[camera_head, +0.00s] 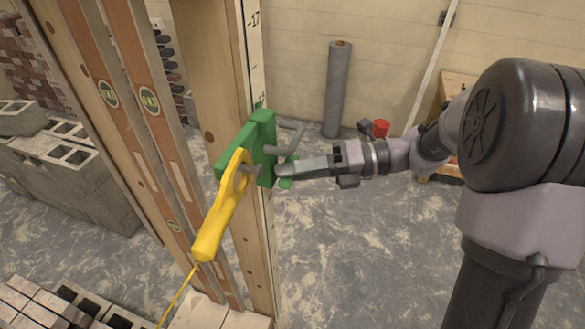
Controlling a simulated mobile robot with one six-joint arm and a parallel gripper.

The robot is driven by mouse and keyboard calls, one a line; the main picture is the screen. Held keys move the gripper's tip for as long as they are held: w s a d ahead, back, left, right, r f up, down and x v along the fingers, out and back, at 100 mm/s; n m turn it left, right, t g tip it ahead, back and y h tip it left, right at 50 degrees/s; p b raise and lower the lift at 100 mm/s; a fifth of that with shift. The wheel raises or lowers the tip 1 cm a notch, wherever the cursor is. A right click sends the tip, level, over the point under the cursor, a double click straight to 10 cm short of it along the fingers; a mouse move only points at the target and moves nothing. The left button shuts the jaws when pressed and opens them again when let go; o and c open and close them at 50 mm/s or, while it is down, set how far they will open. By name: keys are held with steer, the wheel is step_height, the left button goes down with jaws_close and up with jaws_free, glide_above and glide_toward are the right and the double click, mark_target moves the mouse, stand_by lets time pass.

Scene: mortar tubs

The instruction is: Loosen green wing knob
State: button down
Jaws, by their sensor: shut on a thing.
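A green block (258,140) is fitted on the upright wooden pole (215,75) left of centre. A green wing knob (286,178) shows at its lower right side, partly hidden by my gripper. My gripper (285,171) comes in from the right and is shut on the wing knob, its fingers level. A yellow line holder (222,212) hangs on the near side of the green block, with a yellow line running down from it. A grey hooked bar (297,138) sticks out of the block just above my fingers.
Long wooden spirit levels (150,101) lean beside the pole on the left. Grey concrete blocks (80,180) stand at the far left. A grey roll (337,90) and a small red object (381,128) are behind my gripper.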

steer(key=shift+n+t+h+b, duration=0.3)
steer(key=shift+n+t+h, duration=0.1)
steer(key=shift+n, duration=0.7)
steer(key=n+t+h+b, duration=0.1)
steer(key=n+b, duration=0.1)
steer(key=shift+n, duration=0.3)
steer(key=n+t+h+b, duration=0.1)
steer(key=n+t+b, duration=0.1)
steer(key=b, duration=0.1)
steer(key=shift+f+n, duration=0.1)
steer(key=shift+n, duration=0.2)
steer(key=shift+n+t+b, duration=0.4)
steer(key=shift+n+b, duration=0.2)
steer(key=shift+b, duration=0.55)
steer(key=c, duration=1.2)
jaws_free()
steer(key=shift+c, duration=0.2)
steer(key=shift+d+r, duration=0.1)
steer(key=shift+r, duration=0.1)
